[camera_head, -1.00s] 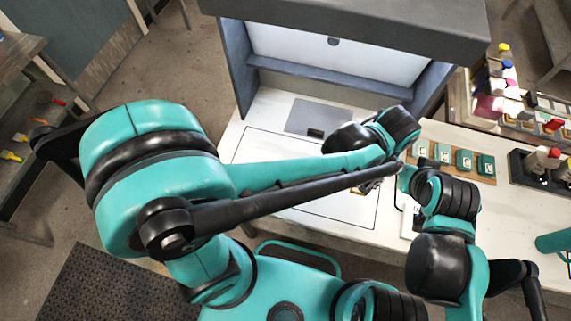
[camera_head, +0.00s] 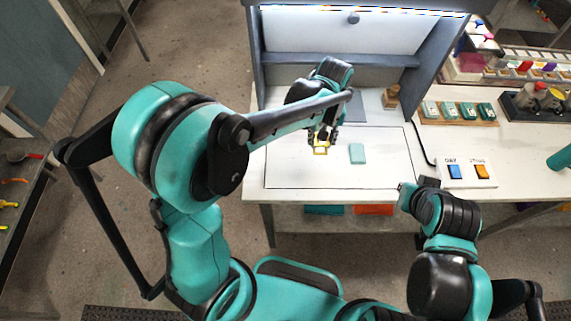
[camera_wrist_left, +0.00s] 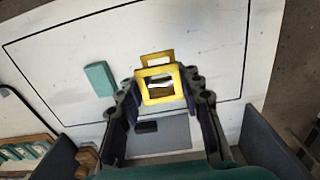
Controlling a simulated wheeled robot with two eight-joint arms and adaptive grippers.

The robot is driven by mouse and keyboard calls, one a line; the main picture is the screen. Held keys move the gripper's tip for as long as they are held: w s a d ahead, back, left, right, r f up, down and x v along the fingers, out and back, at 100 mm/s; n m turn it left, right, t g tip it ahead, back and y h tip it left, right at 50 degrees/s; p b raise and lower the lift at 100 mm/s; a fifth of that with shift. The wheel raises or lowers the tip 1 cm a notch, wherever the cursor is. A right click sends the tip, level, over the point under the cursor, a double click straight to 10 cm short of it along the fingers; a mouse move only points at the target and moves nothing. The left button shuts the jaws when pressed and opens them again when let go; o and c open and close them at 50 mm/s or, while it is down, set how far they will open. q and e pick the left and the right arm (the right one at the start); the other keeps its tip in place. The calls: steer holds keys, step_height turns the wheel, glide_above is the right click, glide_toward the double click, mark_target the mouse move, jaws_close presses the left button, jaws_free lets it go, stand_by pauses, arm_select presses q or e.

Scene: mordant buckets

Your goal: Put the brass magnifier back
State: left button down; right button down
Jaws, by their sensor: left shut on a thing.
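The brass magnifier (camera_head: 320,151) is a small yellow folding piece with square open frames. My left gripper (camera_head: 323,137) is shut on it, over the white board inside the black outline. In the left wrist view the magnifier (camera_wrist_left: 160,86) sits between the fingertips of my left gripper (camera_wrist_left: 163,82). I cannot tell whether it touches the board. A grey plate (camera_head: 372,107) with a dark slot lies behind it, partly hidden by my arm; the plate (camera_wrist_left: 175,135) also shows in the left wrist view.
A pale teal block (camera_head: 357,153) lies right of the magnifier. A small wooden piece (camera_head: 391,96) stands by the booth's right wall (camera_head: 420,75). A wooden strip with several teal-and-white blocks (camera_head: 458,112) lies to the right. Blue (camera_head: 454,171) and orange (camera_head: 481,171) buttons sit near the front edge.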

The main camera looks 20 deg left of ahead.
arm_select(q)
steer(key=s+a+f, duration=0.1)
steer(key=a, duration=0.2)
steer(key=s+a+f+b, duration=0.1)
steer(key=a+f, duration=0.1)
steer(key=s+a+f, duration=0.1)
steer(key=a+f, duration=0.1)
steer(key=a, duration=0.1)
steer(key=shift+a+f+b, duration=0.25)
steer(key=shift+a+b, duration=0.05)
steer(key=shift+a, duration=0.05)
step_height(320, 180, down, 4)
steer(key=shift+f+b, duration=0.1)
steer(key=shift+b, duration=0.6)
steer(key=c, duration=1)
jaws_free()
